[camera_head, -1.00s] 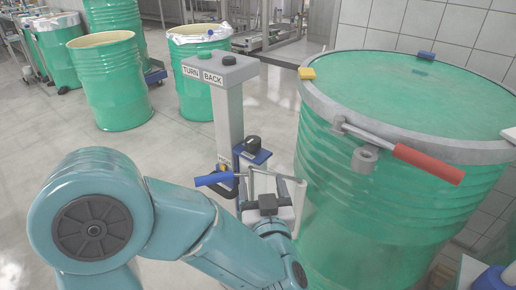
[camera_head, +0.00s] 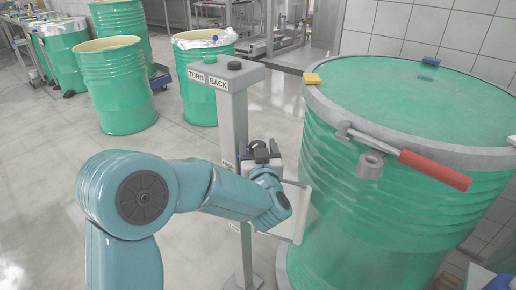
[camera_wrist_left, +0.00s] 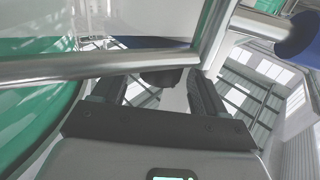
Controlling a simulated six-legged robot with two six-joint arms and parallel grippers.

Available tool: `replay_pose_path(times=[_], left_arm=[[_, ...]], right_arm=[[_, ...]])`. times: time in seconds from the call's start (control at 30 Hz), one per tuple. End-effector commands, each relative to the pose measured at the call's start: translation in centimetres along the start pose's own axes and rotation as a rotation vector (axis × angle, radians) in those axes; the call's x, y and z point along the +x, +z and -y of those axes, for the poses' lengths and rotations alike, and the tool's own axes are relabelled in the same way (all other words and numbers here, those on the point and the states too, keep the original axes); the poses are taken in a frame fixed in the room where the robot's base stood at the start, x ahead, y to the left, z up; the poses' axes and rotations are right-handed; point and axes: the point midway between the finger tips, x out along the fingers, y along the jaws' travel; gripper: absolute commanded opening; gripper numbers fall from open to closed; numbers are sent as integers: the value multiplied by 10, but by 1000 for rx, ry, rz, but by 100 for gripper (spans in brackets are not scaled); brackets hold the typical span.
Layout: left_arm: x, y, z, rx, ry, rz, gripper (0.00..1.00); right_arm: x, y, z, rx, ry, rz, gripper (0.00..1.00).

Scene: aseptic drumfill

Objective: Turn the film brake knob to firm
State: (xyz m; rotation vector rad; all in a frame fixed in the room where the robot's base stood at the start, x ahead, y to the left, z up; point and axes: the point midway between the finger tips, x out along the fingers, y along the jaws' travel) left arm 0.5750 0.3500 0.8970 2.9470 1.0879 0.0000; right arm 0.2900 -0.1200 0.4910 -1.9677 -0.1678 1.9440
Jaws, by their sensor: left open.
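My left gripper (camera_head: 260,148) is open at the post (camera_head: 234,125), beside the large drum. In the head view it covers the place where the black knob on its blue bracket showed, so the knob is hidden there. In the left wrist view a dark rounded part (camera_wrist_left: 160,77), likely the film brake knob, shows between the two fingers of my left gripper (camera_wrist_left: 158,93). A metal bar hides part of it, and I cannot tell whether the fingers touch it. The knob's setting cannot be read. My right gripper is out of view.
A metal bar (camera_wrist_left: 90,67) crosses close in front of the wrist camera, with a dark blue grip (camera_wrist_left: 302,37) at right. The large green drum (camera_head: 390,200) with a red clamp lever (camera_head: 435,170) stands close at right.

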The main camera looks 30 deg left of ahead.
Motion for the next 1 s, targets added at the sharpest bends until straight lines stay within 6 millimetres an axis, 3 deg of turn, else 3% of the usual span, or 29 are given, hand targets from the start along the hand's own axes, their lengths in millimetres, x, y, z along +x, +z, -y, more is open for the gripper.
replay_pose_path(times=[0.13,0.17,0.3,0.33,0.73,1.0], left_arm=[[0,0,0,0,0,0,72],[0,0,0,0,0,0,66],[0,0,0,0,0,0,20],[0,0,0,0,0,0,16],[0,2,2,0,66,-1,17],[0,7,8,0,260,-4,17]], right_arm=[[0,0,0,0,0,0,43],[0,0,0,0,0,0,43],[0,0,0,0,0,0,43],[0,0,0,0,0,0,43],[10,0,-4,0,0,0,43],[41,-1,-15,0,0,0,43]])
